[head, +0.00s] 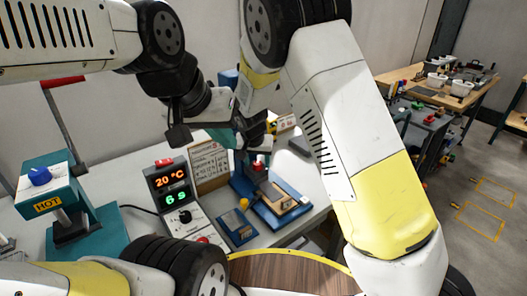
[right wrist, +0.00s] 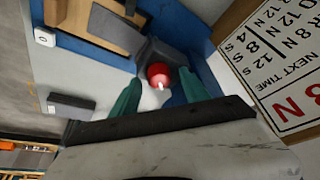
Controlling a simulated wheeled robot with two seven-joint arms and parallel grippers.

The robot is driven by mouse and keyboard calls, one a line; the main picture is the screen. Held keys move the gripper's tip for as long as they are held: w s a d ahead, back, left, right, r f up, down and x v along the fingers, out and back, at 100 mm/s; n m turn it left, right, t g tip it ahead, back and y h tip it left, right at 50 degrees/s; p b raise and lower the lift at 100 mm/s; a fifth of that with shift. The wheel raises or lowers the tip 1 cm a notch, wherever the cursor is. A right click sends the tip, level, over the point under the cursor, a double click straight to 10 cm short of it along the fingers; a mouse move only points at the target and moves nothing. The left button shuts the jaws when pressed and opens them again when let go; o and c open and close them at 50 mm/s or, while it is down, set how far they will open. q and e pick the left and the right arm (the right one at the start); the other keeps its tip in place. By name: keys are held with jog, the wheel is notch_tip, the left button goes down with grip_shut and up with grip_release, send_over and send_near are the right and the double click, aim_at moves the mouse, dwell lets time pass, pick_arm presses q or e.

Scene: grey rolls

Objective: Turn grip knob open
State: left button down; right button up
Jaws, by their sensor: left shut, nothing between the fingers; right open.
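A red knob (right wrist: 158,75) with a white mark sits on a dark grey block of the blue fixture; I cannot read a label naming it the grip knob. In the head view the red knob (head: 258,165) shows small, below my right gripper (head: 250,148). In the right wrist view my right gripper (right wrist: 160,88) is open, its teal fingers on either side of the knob with gaps; contact is not clear. My left gripper (head: 178,134) is shut and empty, raised above the bench, away from the knob.
A display box (head: 167,185) reads 20 °C and 69, with a black dial below. A teal HOT device (head: 48,205) with a blue knob stands left. A printed board (head: 209,166) stands behind, close to the fixture. A yellow knob (head: 244,203) sits in front.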

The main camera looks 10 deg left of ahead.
grip_shut()
jog(key=shift+n, duration=0.4)
jog(key=n, duration=0.1)
jog(key=n+y, duration=0.1)
jog(key=n, duration=0.1)
jog(key=shift+w+d+n+y, duration=0.15)
jog(key=shift+d+n+y, duration=0.1)
jog(key=shift+n+y, duration=0.15)
jog(key=n, duration=0.2)
jog(key=n+g+y, duration=0.1)
jog(key=n, duration=0.1)
jog(key=shift+w+d+n+y, duration=0.1)
jog(key=shift+n+y, duration=0.2)
jog(key=n, duration=0.2)
jog(key=n+g, duration=0.1)
jog(key=n, duration=0.1)
jog(key=shift+g+y, duration=0.3)
jog(key=shift+y, duration=0.1)
jog(key=shift+w+n+g, duration=0.1)
jog(key=shift+n+g, duration=0.8)
jog(key=shift+n, duration=1.5)
grip_release()
